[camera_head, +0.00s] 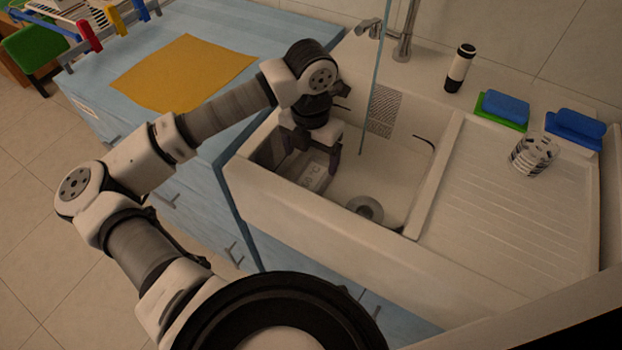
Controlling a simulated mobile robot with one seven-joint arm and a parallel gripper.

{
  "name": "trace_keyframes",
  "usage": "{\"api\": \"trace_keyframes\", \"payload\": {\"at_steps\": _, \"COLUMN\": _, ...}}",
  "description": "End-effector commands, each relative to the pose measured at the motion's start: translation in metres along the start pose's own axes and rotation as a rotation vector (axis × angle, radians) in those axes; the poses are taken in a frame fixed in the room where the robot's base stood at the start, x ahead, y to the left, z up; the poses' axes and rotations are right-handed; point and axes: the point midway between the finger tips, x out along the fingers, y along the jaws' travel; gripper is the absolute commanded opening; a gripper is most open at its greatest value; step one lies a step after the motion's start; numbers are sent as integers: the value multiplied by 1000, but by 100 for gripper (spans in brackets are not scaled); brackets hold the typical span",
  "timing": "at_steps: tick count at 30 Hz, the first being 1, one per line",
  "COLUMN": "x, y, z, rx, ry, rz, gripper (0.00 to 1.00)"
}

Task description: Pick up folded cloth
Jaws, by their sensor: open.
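My gripper (312,158) points down into the left part of the white sink basin, with its dark fingers spread. A pale flat piece with "°C" lettering (314,178) lies low in the basin under the fingers. It may be the folded cloth, but the gripper hides part of it and I cannot tell for sure. I cannot tell whether the fingers touch it. A flat yellow-orange sheet (185,70) lies spread out on the blue counter at the left, apart from my gripper.
The white sink (290,196) has raised walls around my gripper and a drain (364,208). A tap (405,35) and a thin upright pane (372,90) stand close by. A dark-topped bottle (460,68), sponges (506,107) and a patterned cup (533,155) stand at the right.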

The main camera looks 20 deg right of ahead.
Motion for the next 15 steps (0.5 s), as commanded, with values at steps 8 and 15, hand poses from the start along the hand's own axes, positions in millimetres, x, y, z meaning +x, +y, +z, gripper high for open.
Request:
{"api": "trace_keyframes", "payload": {"at_steps": 8, "x": 26, "y": 0, "z": 0, "rx": 0, "ry": 0, "rz": -3, "gripper": 84}}
{"api": "trace_keyframes", "payload": {"at_steps": 15, "x": 53, "y": -2, "z": 0, "rx": -1, "ry": 1, "rz": -6, "gripper": 84}}
